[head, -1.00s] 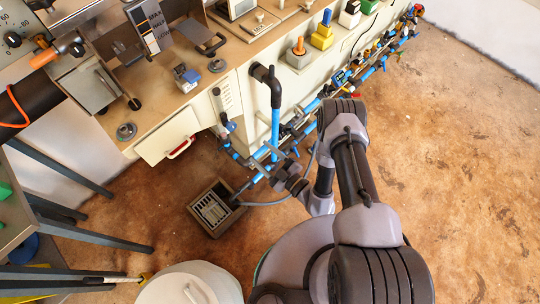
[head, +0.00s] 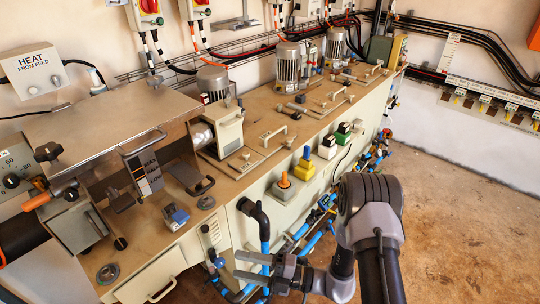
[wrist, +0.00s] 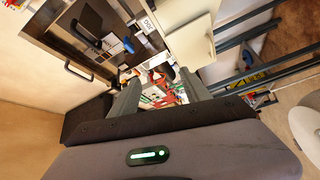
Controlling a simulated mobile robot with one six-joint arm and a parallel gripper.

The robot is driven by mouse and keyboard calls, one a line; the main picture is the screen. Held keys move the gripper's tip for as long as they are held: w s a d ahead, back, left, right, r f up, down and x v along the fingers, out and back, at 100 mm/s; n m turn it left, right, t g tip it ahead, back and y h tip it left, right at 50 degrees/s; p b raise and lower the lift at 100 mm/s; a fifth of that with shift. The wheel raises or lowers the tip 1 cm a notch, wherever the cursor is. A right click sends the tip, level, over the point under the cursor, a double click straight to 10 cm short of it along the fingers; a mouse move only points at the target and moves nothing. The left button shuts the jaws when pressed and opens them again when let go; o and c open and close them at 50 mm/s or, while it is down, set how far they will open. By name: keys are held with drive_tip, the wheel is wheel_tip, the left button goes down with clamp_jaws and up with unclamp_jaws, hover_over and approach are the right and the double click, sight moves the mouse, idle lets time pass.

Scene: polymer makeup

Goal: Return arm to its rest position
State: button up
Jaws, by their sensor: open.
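My arm (head: 375,240) is folded in the lower right of the head view, in front of the long cream machine bench. My gripper (head: 238,266) points left beside the bench front, with its two fingers apart and nothing between them. In the wrist view, the gripper (wrist: 160,76) also shows open, with a finger on either side of a gap. Pipes and coloured items show beyond that gap, out of its grasp. Whether the fingers touch the bench front is hard to tell, but they look clear of it.
A black and blue pipe (head: 264,235) runs down the bench front close to my gripper. A drawer with a handle (head: 150,285) is at the lower left. Blue piping and valves (head: 325,205) line the bench's foot. Brown floor (head: 460,220) at the right is open.

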drive_tip(key=s+d+r+n+g+h, duration=0.1)
drive_tip(key=s+r+n+g+h, duration=0.3)
drive_tip(key=r+n, duration=0.5)
drive_tip(key=s+d+r+n+g+h, duration=0.1)
drive_tip(key=s+r+n+g+h, duration=0.2)
drive_tip(key=s+r+n, duration=0.55)
drive_tip(key=s+d+r+n+t+h, duration=0.1)
drive_tip(key=d+r+n+t+h, duration=0.2)
drive_tip(key=d+n+t+h, duration=0.2)
drive_tip(key=s+d+r+n+t+h, duration=0.1)
drive_tip(key=d+r+n+t+h, duration=0.3)
drive_tip(key=d+n, duration=0.6)
drive_tip(key=n+h, duration=0.1)
drive_tip(key=n, duration=0.3)
drive_tip(key=shift+r+t, duration=0.25)
drive_tip(key=shift+t, duration=0.15)
